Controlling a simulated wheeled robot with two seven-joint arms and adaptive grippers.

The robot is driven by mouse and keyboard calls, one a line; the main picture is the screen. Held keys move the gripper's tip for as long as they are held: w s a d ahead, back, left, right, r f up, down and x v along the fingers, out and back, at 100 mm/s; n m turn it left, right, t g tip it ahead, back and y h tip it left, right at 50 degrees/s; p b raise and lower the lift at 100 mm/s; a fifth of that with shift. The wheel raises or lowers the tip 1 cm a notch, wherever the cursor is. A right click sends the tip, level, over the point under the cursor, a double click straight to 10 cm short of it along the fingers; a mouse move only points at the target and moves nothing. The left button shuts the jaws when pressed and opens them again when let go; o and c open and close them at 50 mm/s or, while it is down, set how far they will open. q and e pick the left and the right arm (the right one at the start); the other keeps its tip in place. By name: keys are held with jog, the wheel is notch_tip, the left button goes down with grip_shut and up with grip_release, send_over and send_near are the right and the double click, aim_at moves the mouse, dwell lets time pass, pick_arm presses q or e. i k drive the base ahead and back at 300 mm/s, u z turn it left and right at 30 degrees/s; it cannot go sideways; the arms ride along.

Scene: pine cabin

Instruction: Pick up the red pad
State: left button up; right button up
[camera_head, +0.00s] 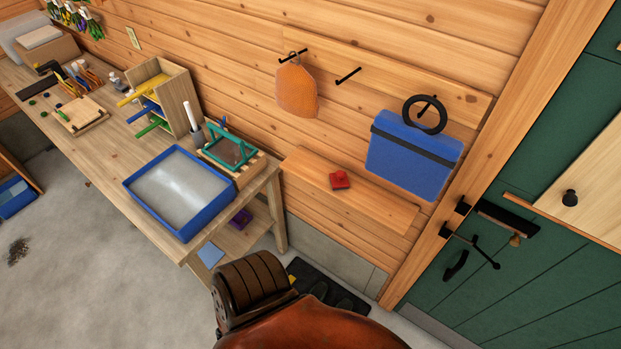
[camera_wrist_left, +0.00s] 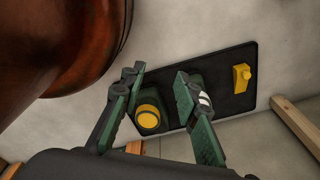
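The red pad (camera_head: 340,180) lies on the narrow wooden wall shelf (camera_head: 380,203), near the middle of the head view. It is small, with a raised part on top, and nothing touches it. It does not show in the left wrist view. My left gripper (camera_wrist_left: 159,73) shows in the left wrist view with its two green fingers apart and nothing between the tips. It points down toward a black floor tray, away from the pad. In the head view, the left gripper cannot be made out. My right gripper is in neither view.
The workbench (camera_head: 150,205) with a blue-rimmed tray (camera_head: 129,187) stands left. The black floor tray (camera_wrist_left: 222,62) holds dark items and a yellow piece (camera_wrist_left: 241,76).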

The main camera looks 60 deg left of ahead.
aim_at(339, 180)
jog(key=u, duration=3)
